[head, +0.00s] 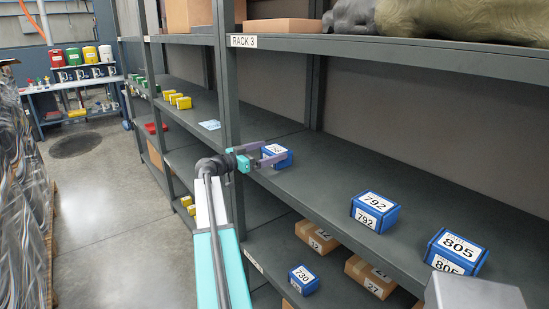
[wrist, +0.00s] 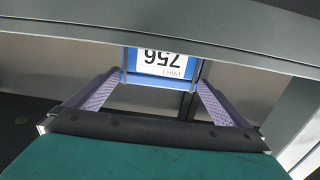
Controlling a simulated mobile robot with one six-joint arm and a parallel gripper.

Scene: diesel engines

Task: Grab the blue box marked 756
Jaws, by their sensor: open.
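The blue box marked 756 (wrist: 163,62) shows upside down in the wrist view, at the top middle, with a white label. In the head view a blue box (head: 280,155) sits on the middle shelf (head: 325,180), partly hidden behind my gripper (head: 267,157); its number is not readable there. In the wrist view my gripper (wrist: 157,82) is open, with its purple fingers spread to the left and right of the box. I cannot tell how far the fingertips reach along its sides.
Blue boxes marked 792 (head: 375,211) and 805 (head: 456,252) stand farther right on the same shelf. A box marked 730 (head: 303,279) and brown boxes (head: 370,275) are on the shelf below. A rack post (head: 226,90) rises close by my gripper.

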